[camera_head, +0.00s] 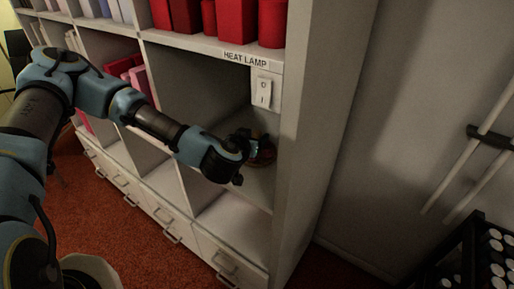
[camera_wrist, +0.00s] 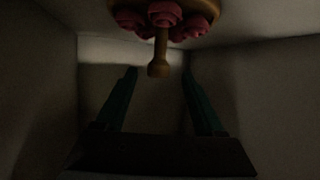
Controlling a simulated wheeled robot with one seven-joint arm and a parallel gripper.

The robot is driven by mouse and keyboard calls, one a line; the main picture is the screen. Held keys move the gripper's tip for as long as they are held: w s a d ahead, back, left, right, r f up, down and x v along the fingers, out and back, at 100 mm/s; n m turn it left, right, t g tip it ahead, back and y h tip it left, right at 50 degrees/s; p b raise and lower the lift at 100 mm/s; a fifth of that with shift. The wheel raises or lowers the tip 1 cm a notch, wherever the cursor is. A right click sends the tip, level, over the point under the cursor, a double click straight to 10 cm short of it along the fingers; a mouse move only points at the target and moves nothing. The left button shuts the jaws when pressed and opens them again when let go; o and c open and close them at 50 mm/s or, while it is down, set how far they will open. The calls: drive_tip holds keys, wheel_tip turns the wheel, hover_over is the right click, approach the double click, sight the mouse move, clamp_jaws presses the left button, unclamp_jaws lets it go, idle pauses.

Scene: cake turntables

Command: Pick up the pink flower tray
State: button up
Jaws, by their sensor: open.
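The pink flower tray (camera_wrist: 160,46) shows at the top of the wrist view, cut off by the frame edge. It has a round brown plate, several pink flowers and a tan central stem with a rounded end. In the head view, a dark brownish-red round item (camera_head: 265,153), which looks like the same tray, sits in the shelf cubby, partly hidden by my gripper (camera_head: 250,146). In the wrist view, my gripper (camera_wrist: 159,79) is open, its two teal fingers apart. The stem's end appears between the fingertips in the picture; contact cannot be made out.
The cubby's walls and shelf boards (camera_head: 235,222) close in around my gripper. A switch (camera_head: 263,93) under a "HEAT LAMP" label is on the right upright. Red boxes (camera_head: 235,20) stand on the shelf above. A dark rack (camera_head: 485,255) is at the lower right.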

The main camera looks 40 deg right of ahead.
sight(256, 136)
drive_tip(key=shift+p+x, duration=0.4)
drive_tip(key=shift+x, duration=1.25)
drive_tip(key=shift+s+f, duration=0.15)
drive_tip(key=shift+c, duration=0.3)
clamp_jaws()
